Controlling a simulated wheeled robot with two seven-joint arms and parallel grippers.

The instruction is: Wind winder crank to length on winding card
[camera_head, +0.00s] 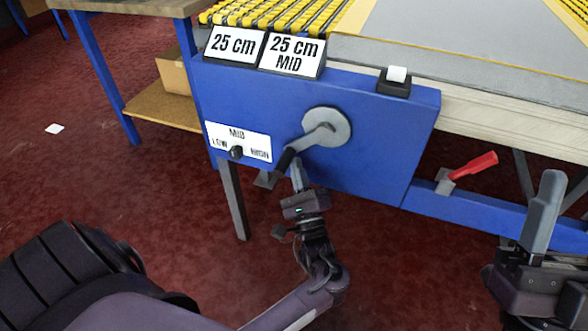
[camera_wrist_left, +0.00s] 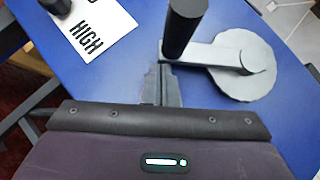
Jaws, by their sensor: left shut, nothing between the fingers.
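The winder crank (camera_head: 320,132) is a grey arm on a round grey disc on the front of the blue panel. Its arm points down and left, ending in a black handle (camera_head: 284,163). In the left wrist view the black handle (camera_wrist_left: 184,24) stands out toward the camera. My left gripper (camera_head: 296,172) is shut and empty, its fingertips (camera_wrist_left: 160,82) close beside the handle; contact cannot be told. Two cards stand on the panel top: "25 cm" (camera_head: 234,44) and "25 cm MID" (camera_head: 292,55). My right gripper (camera_head: 546,205) is at the far right, apart from the crank.
A black selector knob (camera_head: 236,152) sits on the LOW/MID/HIGH label, left of the crank. A red lever (camera_head: 473,165) is at the right on the blue rail. Yellow rollers and a grey rug (camera_head: 450,30) lie above. A wooden bench with a cardboard box (camera_head: 173,72) stands left.

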